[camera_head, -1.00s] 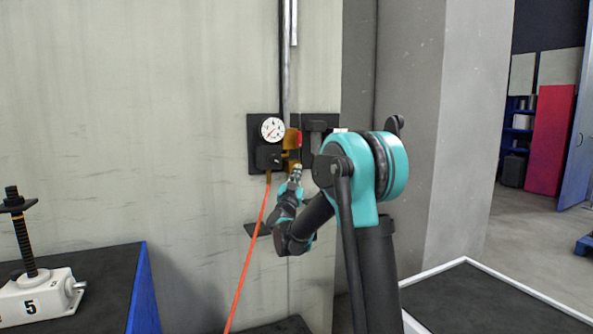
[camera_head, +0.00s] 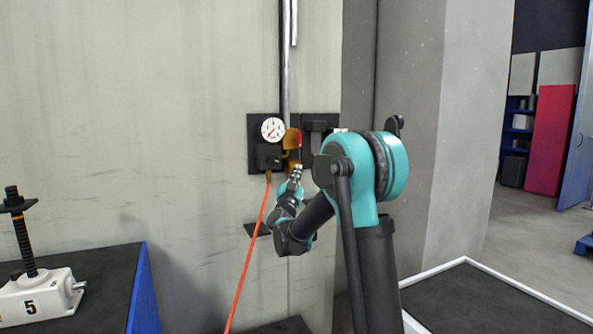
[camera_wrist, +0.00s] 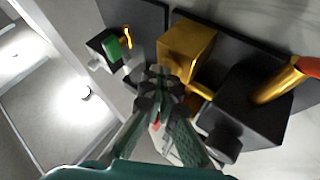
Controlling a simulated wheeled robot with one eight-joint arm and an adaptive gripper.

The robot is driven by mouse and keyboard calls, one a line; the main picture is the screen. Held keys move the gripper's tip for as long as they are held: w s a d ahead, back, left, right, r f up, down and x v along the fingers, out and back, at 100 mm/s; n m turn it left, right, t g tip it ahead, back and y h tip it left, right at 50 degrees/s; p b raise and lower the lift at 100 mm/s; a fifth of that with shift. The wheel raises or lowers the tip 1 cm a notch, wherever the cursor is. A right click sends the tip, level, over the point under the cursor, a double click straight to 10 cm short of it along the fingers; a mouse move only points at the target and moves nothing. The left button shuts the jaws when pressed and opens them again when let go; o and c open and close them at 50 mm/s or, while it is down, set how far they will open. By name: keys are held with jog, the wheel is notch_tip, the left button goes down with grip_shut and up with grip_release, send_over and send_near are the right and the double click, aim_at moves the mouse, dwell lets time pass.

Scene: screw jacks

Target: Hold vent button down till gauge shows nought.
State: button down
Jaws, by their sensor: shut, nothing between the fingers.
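The round white gauge (camera_head: 272,129) is on a dark wall plate in the head view; its needle is too small to read surely. Below it is a black box (camera_head: 268,157), also at the right of the wrist view (camera_wrist: 252,108). A brass block (camera_wrist: 185,52) sits beside the box. I cannot make out the vent button for certain. My gripper (camera_head: 298,170) is shut and empty, just below and right of the gauge. In the wrist view its fingertips (camera_wrist: 165,82) lie in front of the brass block; I cannot tell whether they touch anything.
An orange hose (camera_head: 250,245) hangs from the black box. A second dark plate with a fitting (camera_head: 319,124) is close on the right. A grey pipe (camera_head: 286,75) runs up the wall. A bench (camera_head: 105,290) with a screw jack (camera_head: 38,295) stands at left.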

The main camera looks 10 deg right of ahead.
dwell(0.3)
jog(key=shift+s+d, duration=0.25)
jog(key=shift+s, duration=0.6)
jog(key=shift+s, duration=0.1)
jog(key=s, duration=0.1)
jog(key=s+d, duration=0.1)
jog(key=s, duration=0.2)
jog(key=shift+s+d, duration=0.3)
